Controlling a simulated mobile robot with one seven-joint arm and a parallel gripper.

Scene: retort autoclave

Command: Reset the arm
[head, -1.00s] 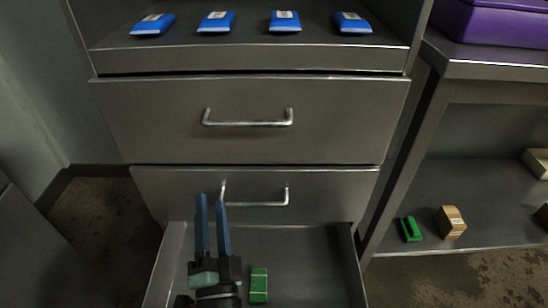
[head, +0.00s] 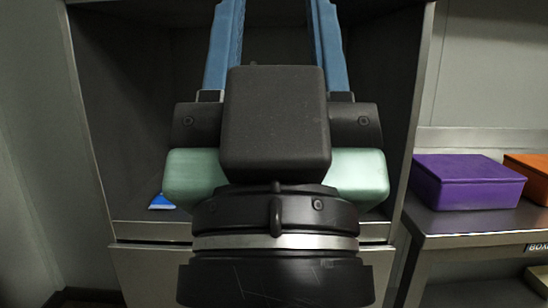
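My gripper (head: 273,40) is raised close in front of the head view and fills the middle of the picture. Its two blue fingers point up and stand wide apart. Nothing shows between them, though the very tips are cut off at the top edge. Behind it stands the open grey metal cabinet, whose frame (head: 425,100) shows at both sides. The drawers lower down are mostly hidden behind my gripper and wrist or lie out of the picture.
A blue packet (head: 161,202) shows partly on the cabinet shelf at left. To the right, a metal table (head: 450,222) bears a purple box (head: 468,181) and an orange box (head: 530,175).

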